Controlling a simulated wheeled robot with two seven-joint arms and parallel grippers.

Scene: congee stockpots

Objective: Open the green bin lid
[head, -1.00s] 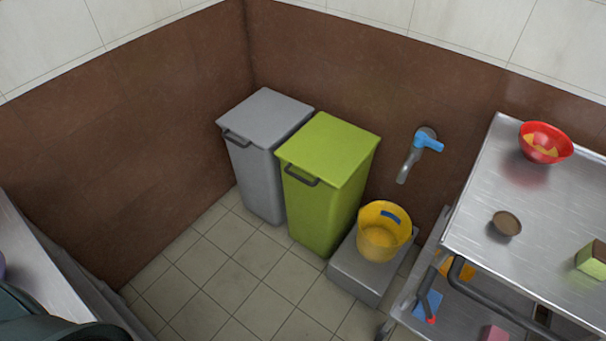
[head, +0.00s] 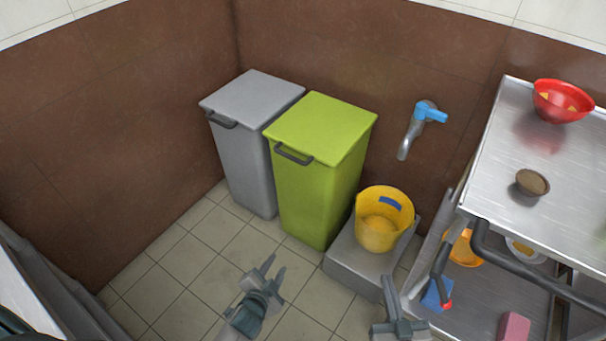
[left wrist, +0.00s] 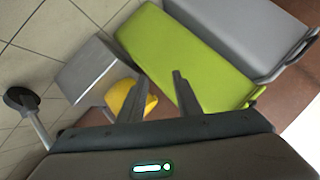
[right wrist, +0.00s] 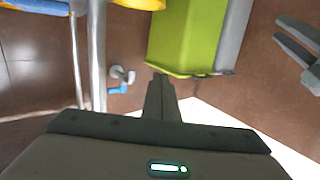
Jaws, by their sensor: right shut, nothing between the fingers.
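The green bin (head: 318,190) stands against the brown wall in the head view, with its flat lid (head: 322,128) shut. A dark handle (head: 293,154) is on the lid's front edge. The green bin also shows in the left wrist view (left wrist: 165,50) and the right wrist view (right wrist: 190,35). My left gripper (head: 271,270) is open and empty, below and in front of the bin, apart from it; its fingers stand apart in the left wrist view (left wrist: 155,85). My right gripper (head: 389,288) is shut and empty, lower right of the bin near the cart.
A grey bin (head: 245,150) stands close on the green bin's left. A yellow bucket (head: 383,232) sits on a low grey block (head: 350,262) to its right, under a blue-handled tap (head: 420,122). A steel cart (head: 480,185) stands at right. Floor in front is clear.

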